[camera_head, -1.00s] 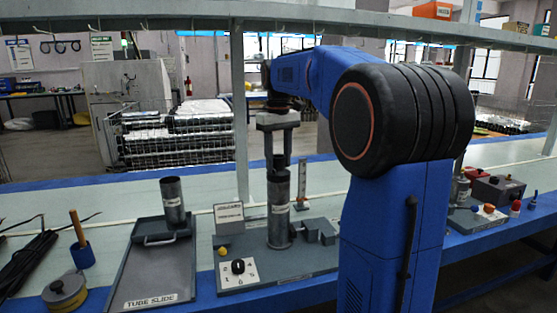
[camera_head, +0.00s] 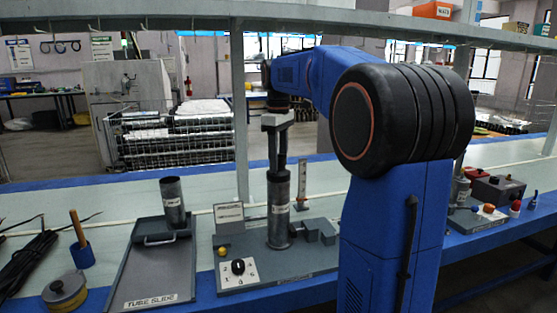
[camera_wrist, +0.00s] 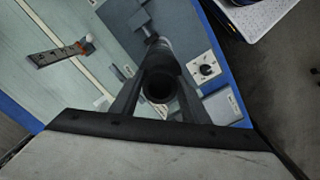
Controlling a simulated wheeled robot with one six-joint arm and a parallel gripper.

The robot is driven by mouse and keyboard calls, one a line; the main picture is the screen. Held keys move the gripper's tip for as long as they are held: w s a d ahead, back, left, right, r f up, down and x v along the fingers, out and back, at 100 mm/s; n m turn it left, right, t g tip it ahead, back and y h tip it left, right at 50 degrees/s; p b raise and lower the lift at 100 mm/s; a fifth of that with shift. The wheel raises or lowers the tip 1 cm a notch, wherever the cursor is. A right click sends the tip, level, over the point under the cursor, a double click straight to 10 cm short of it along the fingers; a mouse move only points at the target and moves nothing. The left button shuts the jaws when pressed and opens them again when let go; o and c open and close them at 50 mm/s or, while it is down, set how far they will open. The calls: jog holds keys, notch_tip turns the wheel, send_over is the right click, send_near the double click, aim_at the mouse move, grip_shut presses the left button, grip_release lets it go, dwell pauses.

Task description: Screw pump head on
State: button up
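An upright grey labelled tube (camera_head: 279,215) stands in a holder on the grey fixture plate (camera_head: 285,268). The dark cylindrical pump head (camera_wrist: 158,86) is at the top of this tube, in line with it, and its round open end faces the wrist camera. My gripper (camera_head: 277,160) points straight down over the tube. In the wrist view its two fingers lie on either side of the pump head and look closed on it. The joint between head and tube is too small and partly hidden to judge.
On the plate are a dial (camera_head: 238,267), a yellow knob (camera_head: 222,251) and grey blocks (camera_head: 319,230). Left is the tube slide tray (camera_head: 150,270) with another tube (camera_head: 173,200). A shelf post (camera_head: 240,120) stands close behind my gripper.

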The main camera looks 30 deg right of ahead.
jog(key=c, duration=0.8)
jog(key=o, duration=1.2)
jog(key=shift+r, duration=0.1)
notch_tip(320, 180, up, 17)
jog(key=shift+r, duration=0.1)
jog(key=s+a+f+m+t, duration=0.3)
jog(key=s+a+f, duration=0.8)
jog(key=s+f, duration=0.4)
jog(key=s+a+f+m, duration=0.1)
jog(key=s+f, duration=0.4)
jog(key=f, duration=0.2)
jog(key=s+a+f+m+t, duration=0.1)
jog(key=s+a+f, duration=0.1)
jog(key=s+f, duration=0.3)
jog(key=s+a+f+m, duration=0.1)
jog(key=s+f, duration=0.4)
jog(key=f, duration=0.5)
jog(key=shift+s+a+t, duration=0.1)
jog(key=shift+a+t, duration=0.25)
jog(key=shift+t, duration=0.05)
